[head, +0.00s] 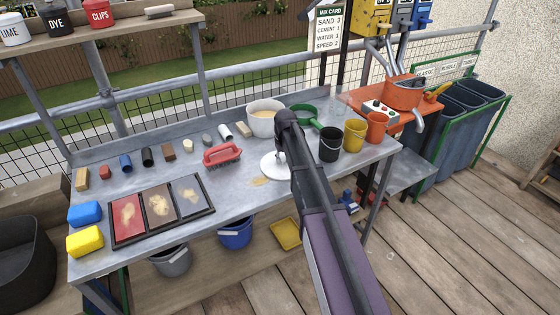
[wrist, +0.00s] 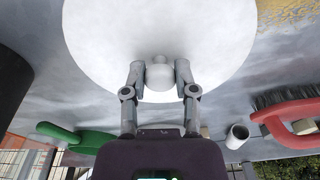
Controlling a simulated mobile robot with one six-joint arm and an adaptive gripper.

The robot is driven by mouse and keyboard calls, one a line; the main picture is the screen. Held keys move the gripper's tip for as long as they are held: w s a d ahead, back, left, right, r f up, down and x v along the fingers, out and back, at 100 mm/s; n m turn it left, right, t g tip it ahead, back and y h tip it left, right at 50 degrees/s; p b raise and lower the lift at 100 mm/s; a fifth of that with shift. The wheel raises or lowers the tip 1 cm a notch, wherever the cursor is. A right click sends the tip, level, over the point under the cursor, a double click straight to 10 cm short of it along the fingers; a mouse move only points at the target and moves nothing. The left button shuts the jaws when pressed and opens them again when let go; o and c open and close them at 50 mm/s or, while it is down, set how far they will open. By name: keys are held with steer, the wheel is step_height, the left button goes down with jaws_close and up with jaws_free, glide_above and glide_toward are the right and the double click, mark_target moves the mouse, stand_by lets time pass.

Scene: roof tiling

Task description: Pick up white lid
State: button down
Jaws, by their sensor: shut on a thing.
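The white lid (head: 269,170) is a round disc at the front middle of the grey workbench, partly hidden behind my arm. In the wrist view the lid (wrist: 160,30) fills the top middle, with its small round knob (wrist: 159,76) towards me. My gripper (wrist: 159,70) has one finger on each side of the knob and is shut on it. In the head view my gripper (head: 281,157) is over the lid, mostly hidden by my arm. I cannot tell whether the lid touches the bench or is slightly above it.
A white bucket (head: 263,121) stands behind the lid, and a red brush (head: 222,155) lies to its left. A green strainer (head: 303,114) and black (head: 331,145), yellow (head: 354,136) and orange (head: 375,127) cups stand right. A three-part tray (head: 162,235) is at front left.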

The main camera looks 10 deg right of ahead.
mark_target(283, 157)
steer(key=shift+r+p, duration=1.55)
steer(key=shift+r, duration=0.15)
steer(key=s+d+r+p, duration=0.1)
steer(key=s+d, duration=0.3)
steer(key=s, duration=1.1)
steer(key=shift+s+d+r, duration=0.15)
steer(key=shift+s+d, duration=0.05)
steer(key=shift+s, duration=0.05)
steer(key=shift+w+r, duration=0.1)
